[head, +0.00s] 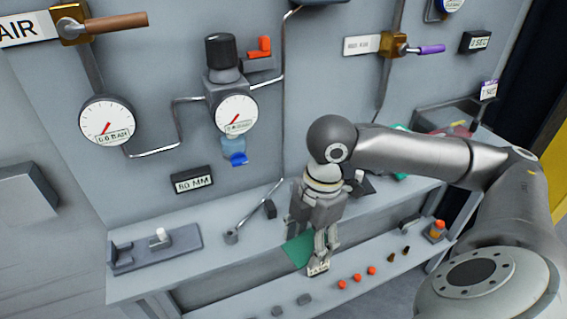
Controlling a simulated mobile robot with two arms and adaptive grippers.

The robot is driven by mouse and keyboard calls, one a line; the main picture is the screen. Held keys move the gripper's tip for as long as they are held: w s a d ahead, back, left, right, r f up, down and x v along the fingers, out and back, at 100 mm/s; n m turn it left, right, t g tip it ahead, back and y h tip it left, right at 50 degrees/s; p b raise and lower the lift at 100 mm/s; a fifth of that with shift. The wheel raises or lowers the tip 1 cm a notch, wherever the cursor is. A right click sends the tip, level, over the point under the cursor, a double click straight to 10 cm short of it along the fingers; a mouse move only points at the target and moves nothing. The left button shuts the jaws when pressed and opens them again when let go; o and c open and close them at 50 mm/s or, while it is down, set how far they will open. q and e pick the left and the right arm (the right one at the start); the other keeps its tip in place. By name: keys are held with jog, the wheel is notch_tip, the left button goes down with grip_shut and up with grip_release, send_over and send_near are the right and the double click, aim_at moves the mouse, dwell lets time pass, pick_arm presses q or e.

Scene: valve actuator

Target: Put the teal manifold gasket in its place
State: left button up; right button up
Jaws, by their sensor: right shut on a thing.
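The teal manifold gasket (297,250) shows as a flat green piece at the front edge of the bench, just left of my right gripper's fingers. My right gripper (322,250) points down and is shut on the gasket; the fingers cover part of it. A small lettered tag (318,269) sits just below the fingertips. Whether the gasket touches the bench is hard to tell. No seat for the gasket can be made out clearly. My left gripper is out of view.
The upper bench (140,282) carries a grey fixture (155,248) at left. A lower shelf holds several orange-capped parts (357,278). Gauges (107,122), a regulator (222,62) and pipes cover the wall behind. A bin (450,115) stands at right behind my arm.

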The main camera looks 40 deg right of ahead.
jog(key=shift+s, duration=0.25)
jog(key=shift+a, duration=0.1)
jog(key=a+m, duration=0.1)
jog(key=m, duration=0.1)
jog(key=w+f+m, duration=0.1)
jog(key=m, duration=0.1)
jog(key=shift+a+t, duration=0.3)
jog(key=shift+a, duration=0.1)
jog(key=w+a+f+m+h, duration=0.1)
jog(key=w+a+m, duration=0.2)
jog(key=a+m, duration=0.4)
jog(key=shift+w+f+m+t, duration=0.3)
jog(key=shift+m+t, duration=0.1)
jog(key=shift+m, duration=2.9)
jog(key=shift+d, duration=0.1)
